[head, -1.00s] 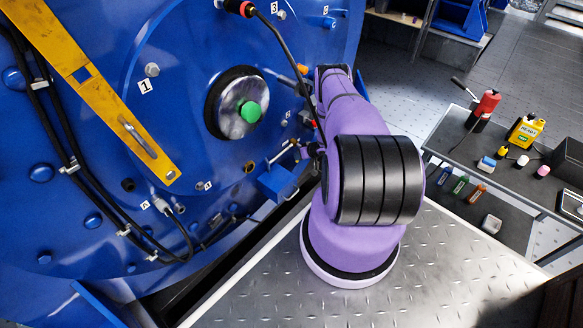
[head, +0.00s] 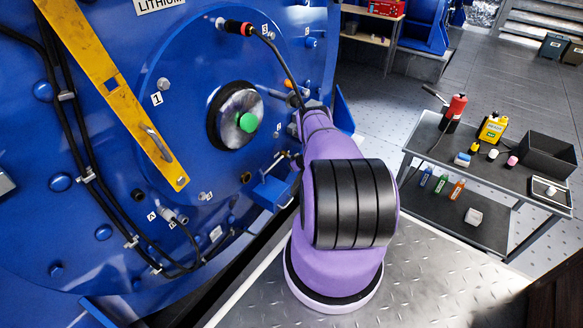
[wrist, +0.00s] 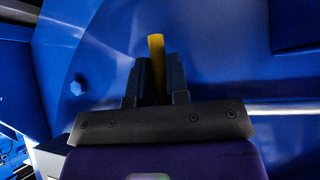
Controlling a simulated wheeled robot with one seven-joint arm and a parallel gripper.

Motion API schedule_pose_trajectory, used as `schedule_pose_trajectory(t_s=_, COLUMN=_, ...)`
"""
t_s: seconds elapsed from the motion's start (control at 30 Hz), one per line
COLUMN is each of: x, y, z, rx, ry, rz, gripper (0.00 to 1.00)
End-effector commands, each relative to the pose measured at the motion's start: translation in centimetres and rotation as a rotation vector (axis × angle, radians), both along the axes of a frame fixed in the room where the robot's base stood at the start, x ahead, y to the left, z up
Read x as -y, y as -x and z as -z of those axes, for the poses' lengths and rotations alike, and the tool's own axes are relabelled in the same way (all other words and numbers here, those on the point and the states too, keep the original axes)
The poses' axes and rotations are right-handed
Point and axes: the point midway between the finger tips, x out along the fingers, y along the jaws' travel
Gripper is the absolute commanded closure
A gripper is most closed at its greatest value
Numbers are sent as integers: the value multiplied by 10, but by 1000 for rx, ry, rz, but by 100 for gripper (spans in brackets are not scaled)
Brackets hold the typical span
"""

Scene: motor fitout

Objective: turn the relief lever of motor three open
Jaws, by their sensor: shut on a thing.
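A yellow-orange lever (wrist: 157,60) stands upright between the two dark fingers of my gripper (wrist: 155,82) in the wrist view. The fingers are shut on it, against a blue metal face. In the head view my purple arm reaches to the right side of the blue motor housing (head: 185,60), and its own links hide my gripper. A small orange tip (head: 289,84) shows just above the end of the arm and may be the same lever. I cannot read a number beside the held lever.
A round metal hub with a green button (head: 248,122) sits left of my arm. A yellow bar (head: 105,80) and black cables cross the housing. A blue bracket (head: 270,190) juts out below my wrist. A cart (head: 490,172) with bottles stands right; floor beyond is open.

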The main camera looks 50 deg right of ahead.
Motion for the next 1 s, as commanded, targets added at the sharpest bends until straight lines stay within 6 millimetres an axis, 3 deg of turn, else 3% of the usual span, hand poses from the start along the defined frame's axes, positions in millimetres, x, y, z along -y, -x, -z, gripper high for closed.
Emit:
schedule_pose_trajectory(t_s=0.17, x=1, y=1, z=0, rx=-1, ry=1, rz=0, gripper=100)
schedule_pose_trajectory(t_s=0.2, x=1, y=1, z=0, rx=-1, ry=1, rz=0, gripper=82)
schedule_pose_trajectory(t_s=0.3, x=1, y=1, z=0, rx=-1, ry=1, rz=0, gripper=59)
schedule_pose_trajectory(t_s=0.73, x=0, y=4, z=-5, rx=0, ry=0, rz=0, gripper=59)
schedule_pose_trajectory(t_s=1.0, x=-4, y=26, z=-27, rx=-2, ry=-2, rz=1, gripper=59)
